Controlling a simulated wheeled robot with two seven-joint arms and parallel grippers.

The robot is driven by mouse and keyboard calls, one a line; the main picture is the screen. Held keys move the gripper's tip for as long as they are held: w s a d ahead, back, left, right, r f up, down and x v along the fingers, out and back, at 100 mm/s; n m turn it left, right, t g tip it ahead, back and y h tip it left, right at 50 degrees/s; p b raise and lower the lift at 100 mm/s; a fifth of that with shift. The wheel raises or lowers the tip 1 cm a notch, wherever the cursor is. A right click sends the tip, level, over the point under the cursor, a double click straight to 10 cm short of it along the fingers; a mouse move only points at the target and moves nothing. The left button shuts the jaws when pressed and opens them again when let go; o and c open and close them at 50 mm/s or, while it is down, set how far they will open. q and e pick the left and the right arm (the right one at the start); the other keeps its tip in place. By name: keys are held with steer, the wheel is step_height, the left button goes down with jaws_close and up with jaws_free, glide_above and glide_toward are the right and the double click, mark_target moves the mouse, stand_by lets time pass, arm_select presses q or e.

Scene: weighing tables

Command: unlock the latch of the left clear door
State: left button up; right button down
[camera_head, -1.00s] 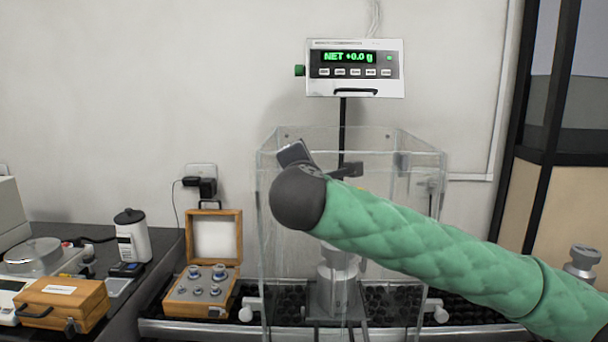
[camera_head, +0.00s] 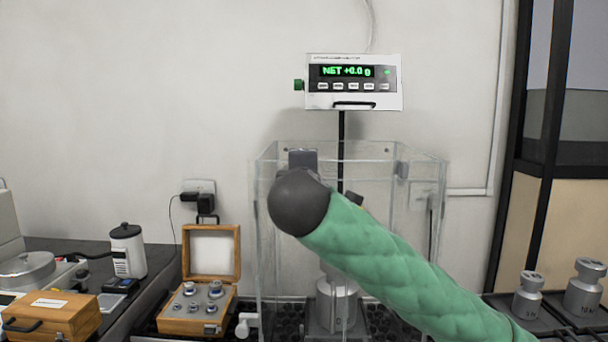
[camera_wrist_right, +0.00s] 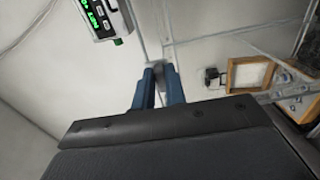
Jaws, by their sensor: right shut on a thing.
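The clear draft shield (camera_head: 386,205) stands around a balance under the display, with its clear left door (camera_head: 268,240) on the left side. My right arm crosses in front of it, so my right gripper's fingers are hidden behind my wrist in the head view. In the right wrist view, the blue fingers of my right gripper (camera_wrist_right: 159,82) are close together, shut on a small grey piece, seemingly the latch (camera_wrist_right: 161,68), at a clear panel's edge. How far the latch is turned cannot be told. My left gripper is not in view.
The display (camera_head: 353,82) on its post reads NET +0.0 g. An open wooden weight box (camera_head: 208,262) stands left of the shield. A closed wooden box (camera_head: 52,312) and a white canister (camera_head: 128,250) are further left. Large metal weights (camera_head: 585,287) stand at right.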

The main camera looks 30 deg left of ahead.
steer(key=shift+f, duration=0.15)
steer(key=c, duration=1.4)
jaws_free()
steer(key=shift+c, duration=0.2)
